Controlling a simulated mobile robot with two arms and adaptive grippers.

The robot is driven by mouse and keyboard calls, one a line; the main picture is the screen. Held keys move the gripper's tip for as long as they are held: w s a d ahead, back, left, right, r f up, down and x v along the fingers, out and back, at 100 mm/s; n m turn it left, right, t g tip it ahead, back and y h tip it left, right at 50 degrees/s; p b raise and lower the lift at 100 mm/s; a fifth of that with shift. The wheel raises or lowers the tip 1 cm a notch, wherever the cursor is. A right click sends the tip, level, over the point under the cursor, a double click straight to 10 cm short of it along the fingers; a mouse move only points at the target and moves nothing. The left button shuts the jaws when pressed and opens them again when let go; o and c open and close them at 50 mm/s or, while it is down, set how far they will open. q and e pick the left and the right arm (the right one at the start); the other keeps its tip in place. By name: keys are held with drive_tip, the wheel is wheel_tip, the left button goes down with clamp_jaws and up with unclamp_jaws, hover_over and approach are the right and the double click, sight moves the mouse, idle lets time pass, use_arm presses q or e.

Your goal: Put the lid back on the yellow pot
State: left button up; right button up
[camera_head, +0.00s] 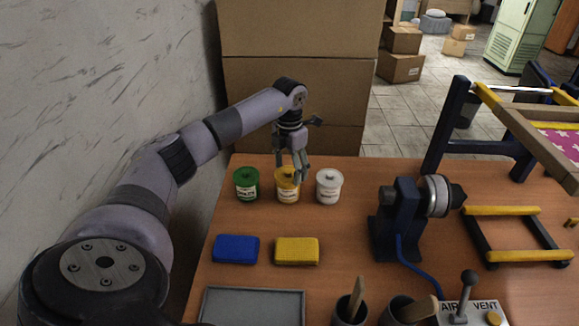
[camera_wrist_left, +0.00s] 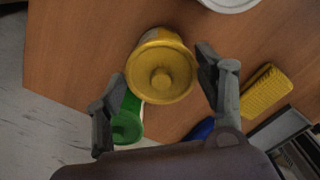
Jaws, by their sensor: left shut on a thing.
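The yellow pot (camera_head: 288,194) stands at the back of the wooden table, between a green pot (camera_head: 246,185) and a white pot (camera_head: 329,187). Its yellow lid (camera_wrist_left: 162,73), round with a knob, lies between the fingers of my left gripper (camera_wrist_left: 163,68) in the left wrist view. The gripper is shut on the lid, right over the pot. The pot's wall (camera_wrist_left: 153,36) shows just past the lid's edge. In the head view my left gripper (camera_head: 301,176) comes down over the pot and partly hides its top. I cannot tell whether the lid is seated. My right gripper is not in view.
The green and white pots stand close on either side. A blue sponge (camera_head: 236,249) and a yellow sponge (camera_head: 297,251) lie in front. A dark blue device (camera_head: 398,225) stands to the right, and a grey tray (camera_head: 252,291) lies at the front. Cardboard boxes (camera_head: 300,112) stand behind.

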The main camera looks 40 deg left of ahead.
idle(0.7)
use_arm(q)
drive_tip(key=o, duration=0.8)
drive_tip(key=shift+o, duration=0.3)
drive_tip(key=shift+o, duration=1.3)
drive_tip(key=shift+r, duration=0.1)
drive_tip(key=shift+r+p, duration=2.9)
drive_tip(key=shift+r, duration=0.5)
